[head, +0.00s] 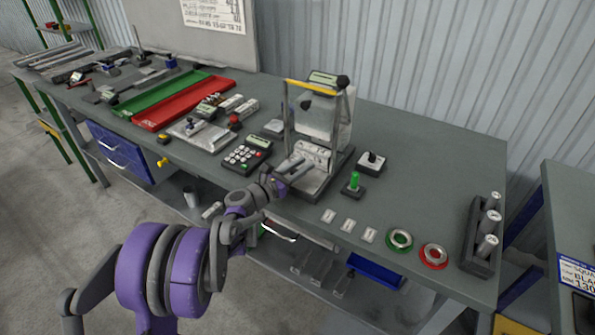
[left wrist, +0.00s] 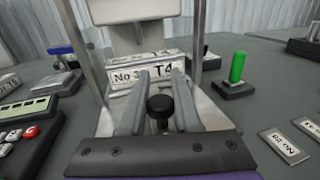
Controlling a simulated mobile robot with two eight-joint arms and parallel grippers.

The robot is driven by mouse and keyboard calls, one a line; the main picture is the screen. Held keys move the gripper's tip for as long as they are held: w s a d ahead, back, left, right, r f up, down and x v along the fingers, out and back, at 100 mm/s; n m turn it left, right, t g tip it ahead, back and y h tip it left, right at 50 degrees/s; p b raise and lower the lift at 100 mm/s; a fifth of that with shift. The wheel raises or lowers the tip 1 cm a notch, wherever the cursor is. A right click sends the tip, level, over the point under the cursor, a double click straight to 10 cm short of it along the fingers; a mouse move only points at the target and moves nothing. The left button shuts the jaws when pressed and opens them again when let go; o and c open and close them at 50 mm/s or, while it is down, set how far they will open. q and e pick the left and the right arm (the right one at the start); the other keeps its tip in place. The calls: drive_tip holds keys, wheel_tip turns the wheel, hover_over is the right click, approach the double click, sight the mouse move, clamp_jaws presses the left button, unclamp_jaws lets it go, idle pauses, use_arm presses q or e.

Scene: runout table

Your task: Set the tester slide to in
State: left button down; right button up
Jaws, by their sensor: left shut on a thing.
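The tester (head: 331,118) is an upright metal frame with a yellow top bar and a pale panel, standing on the grey bench. Its metal slide (head: 314,183) lies at the base and sticks out toward the bench's front edge. The fingers stand on both sides of the knob and partly hide the slide. My right gripper is not in view.
A keypad box (head: 247,154) stands left of the tester. Small label plates (head: 347,225), green and red rings (head: 399,239) and a rack with cylinders (head: 483,238) lie farther right.

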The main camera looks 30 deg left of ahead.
use_arm(q)
drive_tip(key=c, duration=0.6)
unclamp_jaws()
drive_tip(key=b+v, duration=0.1)
drive_tip(key=v, duration=1)
